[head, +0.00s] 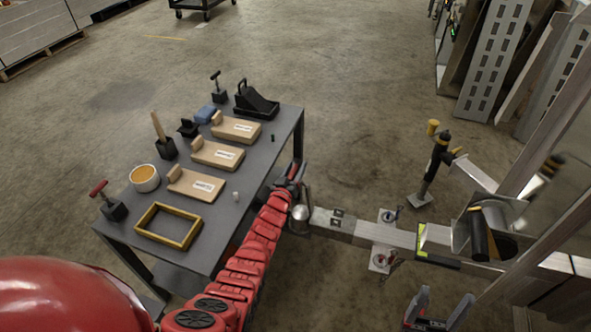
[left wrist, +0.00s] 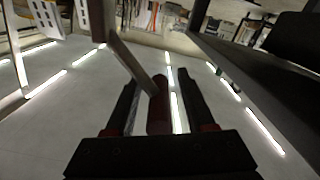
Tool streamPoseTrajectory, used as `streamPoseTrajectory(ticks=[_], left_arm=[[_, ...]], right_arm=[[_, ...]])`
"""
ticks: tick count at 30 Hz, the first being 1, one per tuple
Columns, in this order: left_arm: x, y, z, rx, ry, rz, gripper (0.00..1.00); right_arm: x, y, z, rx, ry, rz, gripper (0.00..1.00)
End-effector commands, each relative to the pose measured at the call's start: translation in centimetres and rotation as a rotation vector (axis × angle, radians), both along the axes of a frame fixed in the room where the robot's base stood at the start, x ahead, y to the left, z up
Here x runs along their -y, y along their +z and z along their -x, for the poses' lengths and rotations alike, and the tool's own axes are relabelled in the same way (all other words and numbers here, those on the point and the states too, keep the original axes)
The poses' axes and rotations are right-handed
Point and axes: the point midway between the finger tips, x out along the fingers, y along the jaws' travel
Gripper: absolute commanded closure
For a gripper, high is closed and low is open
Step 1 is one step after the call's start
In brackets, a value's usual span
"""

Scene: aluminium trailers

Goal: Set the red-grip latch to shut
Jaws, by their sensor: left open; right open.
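The red grip (left wrist: 158,108) of the latch shows in the left wrist view as a dark red cylinder at the end of a slanted grey bar (left wrist: 128,62). In the picture it appears between the two spread fingers of my left gripper (left wrist: 162,105); I cannot tell whether they touch it. In the head view my left gripper (head: 296,182) is by the coupler end (head: 301,218) of the trailer tongue (head: 350,228), and the latch is hard to make out there. My right gripper (head: 440,310) is open and empty at the lower right, below the tongue.
A jack (head: 435,160) and trailer frame stand at right.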

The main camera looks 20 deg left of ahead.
Motion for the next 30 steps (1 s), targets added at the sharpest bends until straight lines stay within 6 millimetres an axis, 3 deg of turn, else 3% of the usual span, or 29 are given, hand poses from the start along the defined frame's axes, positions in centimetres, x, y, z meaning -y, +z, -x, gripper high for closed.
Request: streamPoseTrajectory(ticks=[6,15,30], left_arm=[[0.0,-0.01,0.0,0.0,0.0,0.0,0.45],[-0.01,-0.03,0.02,-0.001,0.001,0.0,0.99],[-0.06,-0.07,0.04,-0.002,0.002,-0.001,1.0]], right_arm=[[0.0,0.01,0.0,0.0,0.0,0.0,0.29],[0.0,0.01,0.0,0.0,0.0,0.0,0.29],[0.0,0.01,0.0,0.0,0.0,0.0,0.29]])
